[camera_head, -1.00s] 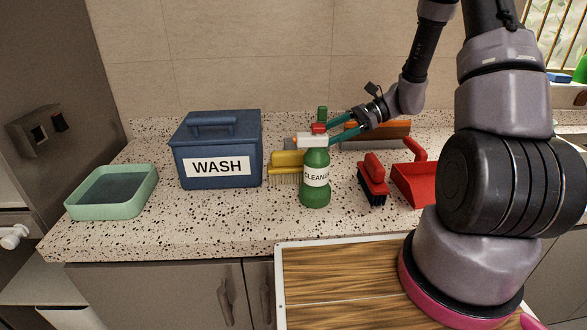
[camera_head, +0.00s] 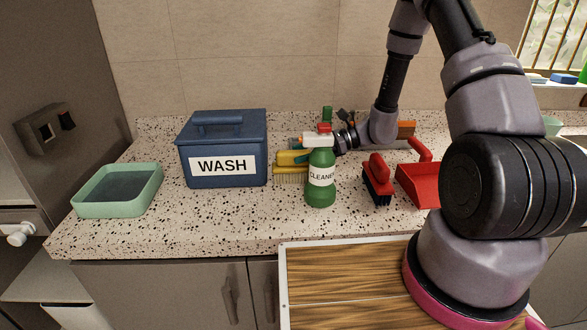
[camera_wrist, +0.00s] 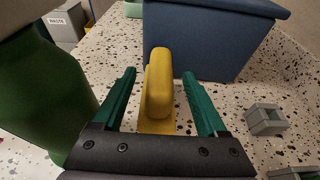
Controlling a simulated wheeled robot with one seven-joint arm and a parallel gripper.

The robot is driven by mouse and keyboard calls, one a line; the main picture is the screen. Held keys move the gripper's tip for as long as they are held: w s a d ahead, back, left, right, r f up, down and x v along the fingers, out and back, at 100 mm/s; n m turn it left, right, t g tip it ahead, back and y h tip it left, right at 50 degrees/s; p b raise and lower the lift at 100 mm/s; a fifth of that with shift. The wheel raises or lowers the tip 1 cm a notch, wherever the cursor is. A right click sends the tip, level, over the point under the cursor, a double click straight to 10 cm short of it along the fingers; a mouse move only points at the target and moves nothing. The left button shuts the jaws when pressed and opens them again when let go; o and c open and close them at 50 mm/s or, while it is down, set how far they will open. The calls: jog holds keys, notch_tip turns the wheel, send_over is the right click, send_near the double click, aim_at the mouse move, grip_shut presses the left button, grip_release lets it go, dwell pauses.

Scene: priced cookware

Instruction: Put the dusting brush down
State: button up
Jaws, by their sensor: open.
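A yellow brush with pale bristles (camera_head: 290,170) stands on the speckled counter between the blue WASH bin (camera_head: 221,150) and the green cleaner bottle (camera_head: 320,175). In the wrist view its yellow handle (camera_wrist: 157,92) lies between the two green fingers of my gripper (camera_wrist: 158,74). The fingers are open, with gaps visible on both sides of the handle. In the head view the gripper is low behind the bottle and mostly hidden by it. A red brush with dark bristles (camera_head: 377,180) stands to the right of the bottle.
A red dustpan (camera_head: 417,183) lies right of the red brush. A mint tray (camera_head: 118,190) sits at the left. In the wrist view the bottle (camera_wrist: 40,95) is close on the left, the blue bin (camera_wrist: 215,38) is just ahead, and grey blocks (camera_wrist: 266,119) lie right.

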jog(key=shift+x, duration=1.45)
grip_shut()
jog(key=shift+r, duration=0.1)
